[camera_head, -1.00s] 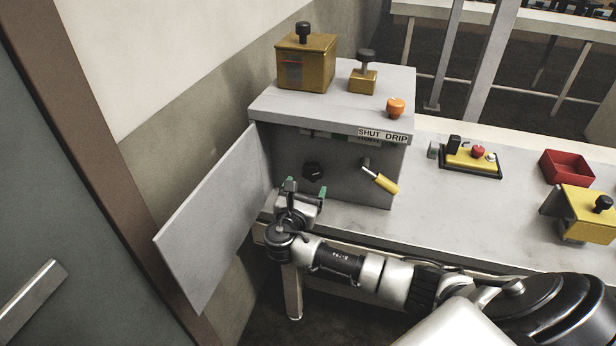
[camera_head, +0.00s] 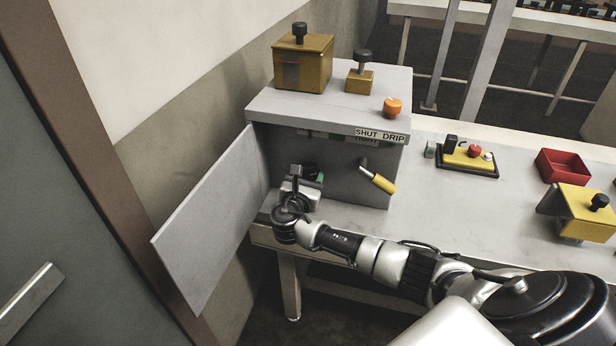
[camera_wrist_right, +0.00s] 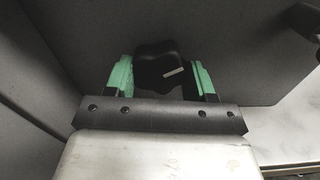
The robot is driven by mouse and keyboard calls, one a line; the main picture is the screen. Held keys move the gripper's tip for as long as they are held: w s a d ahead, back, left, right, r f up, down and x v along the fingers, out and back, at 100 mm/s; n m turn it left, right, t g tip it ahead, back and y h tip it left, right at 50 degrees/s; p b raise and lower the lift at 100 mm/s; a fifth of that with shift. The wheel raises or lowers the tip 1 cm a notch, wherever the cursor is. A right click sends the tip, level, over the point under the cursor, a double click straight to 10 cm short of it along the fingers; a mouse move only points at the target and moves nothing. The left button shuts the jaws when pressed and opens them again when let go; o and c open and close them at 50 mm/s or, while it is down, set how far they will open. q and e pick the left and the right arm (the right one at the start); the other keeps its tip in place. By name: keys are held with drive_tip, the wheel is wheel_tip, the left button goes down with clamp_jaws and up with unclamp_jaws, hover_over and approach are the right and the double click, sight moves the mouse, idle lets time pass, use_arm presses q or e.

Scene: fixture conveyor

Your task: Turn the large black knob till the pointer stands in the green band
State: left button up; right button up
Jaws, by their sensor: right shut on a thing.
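The large black knob (camera_wrist_right: 158,66) sits between the green fingertips of my right gripper (camera_wrist_right: 160,75) in the right wrist view. A pale mark shows on its face. In the head view my right gripper (camera_head: 308,180) is inside the open grey cabinet (camera_head: 350,185), shut on the knob, whose dark top (camera_head: 310,169) just shows above it. A yellow-handled lever (camera_head: 378,180) is to the right of the knob on the same panel. Scale strips with some green show only partly under the cabinet's upper edge; I cannot make out the pointer. My left gripper is not in view.
The cabinet's door (camera_head: 205,220) hangs open on the left. A "SHUT DRIP" label (camera_head: 380,135) is on its top edge. Yellow boxes (camera_head: 303,65) and an orange button (camera_head: 392,107) are on top. A button box (camera_head: 468,158) and red tray (camera_head: 562,166) stand on the bench at right.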

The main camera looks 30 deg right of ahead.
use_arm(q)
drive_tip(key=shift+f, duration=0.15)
use_arm(e)
drive_tip(key=shift+f, duration=0.1)
drive_tip(key=shift+c, duration=0.2)
